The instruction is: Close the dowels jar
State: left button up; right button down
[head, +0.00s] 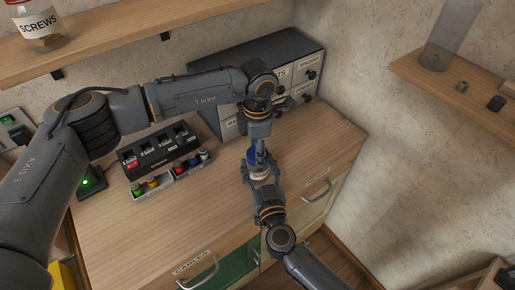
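A small jar with a blue lid (252,156) and a pale body (260,176) is near the front edge of the wooden counter, between my two grippers. Its label is too small and too covered to read. My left gripper (260,152) points down from above, with its fingers at the blue lid, hiding part of it. My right gripper (261,176) reaches in from the front edge, with its fingers on either side of the jar body. Whether the lid sits fully on the jar cannot be seen.
A grey drawer cabinet (228,122) stands behind. A black rack (158,150) and small bins (152,186) of coloured items are to the left. A SCREWS jar (40,25) is on the upper shelf. A clear container (437,50) stands on the right shelf. The front-left counter is bare.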

pick_arm(q)
jog(key=m, duration=0.9)
jog(key=shift+m, duration=0.4)
jog(key=o, duration=1.4)
jog(key=shift+c, duration=0.2)
notch_tip(320, 180, up, 12)
